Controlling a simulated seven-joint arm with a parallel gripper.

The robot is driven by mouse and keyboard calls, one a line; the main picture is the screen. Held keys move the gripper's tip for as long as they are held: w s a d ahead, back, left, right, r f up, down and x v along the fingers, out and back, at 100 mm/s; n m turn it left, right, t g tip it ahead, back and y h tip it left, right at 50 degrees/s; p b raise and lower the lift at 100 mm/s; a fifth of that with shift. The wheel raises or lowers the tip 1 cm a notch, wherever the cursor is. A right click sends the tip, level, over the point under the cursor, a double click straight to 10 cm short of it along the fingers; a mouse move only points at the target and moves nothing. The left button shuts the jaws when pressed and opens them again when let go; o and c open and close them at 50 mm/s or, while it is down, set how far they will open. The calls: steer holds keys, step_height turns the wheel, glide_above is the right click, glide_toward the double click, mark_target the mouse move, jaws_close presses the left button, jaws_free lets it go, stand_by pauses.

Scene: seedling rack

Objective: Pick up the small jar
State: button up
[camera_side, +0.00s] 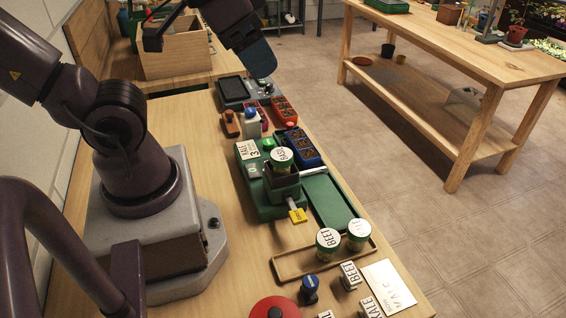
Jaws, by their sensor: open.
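Several small jars with white labelled lids are in view. One jar (281,160) sits in the dark holder of a green device (267,207). A jar marked BEET (328,243) and another jar (358,235) stand upright side by side at a shallow wooden tray (291,273) nearer the front. Which one is the small jar of the task is not clear.
Seed trays (301,147) and a blue-topped bottle (252,122) stand behind the green device. A blue-handled stamp (310,288), a red round thing (274,308) and label blocks (349,275) lie near the front. A wooden box (174,55) stands at the back.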

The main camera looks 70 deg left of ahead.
steer(key=shift+o, duration=0.5)
steer(key=shift+d, duration=0.1)
steer(key=w+d+f+m+g, duration=0.1)
steer(key=d+f+m+g, duration=0.3)
steer(key=f, duration=0.3)
steer(key=m+t+y, duration=0.2)
steer(key=m+y, duration=1.4)
steer(key=y, duration=0.2)
glide_toward(283, 163)
steer(key=a, duration=0.4)
steer(key=w+a, duration=0.1)
steer(key=a, duration=0.3)
steer(key=w+a, duration=0.1)
steer(key=a, duration=0.3)
steer(key=shift+w+a+r, duration=0.1)
steer(key=shift+w+a, duration=0.1)
steer(key=shift+w, duration=0.05)
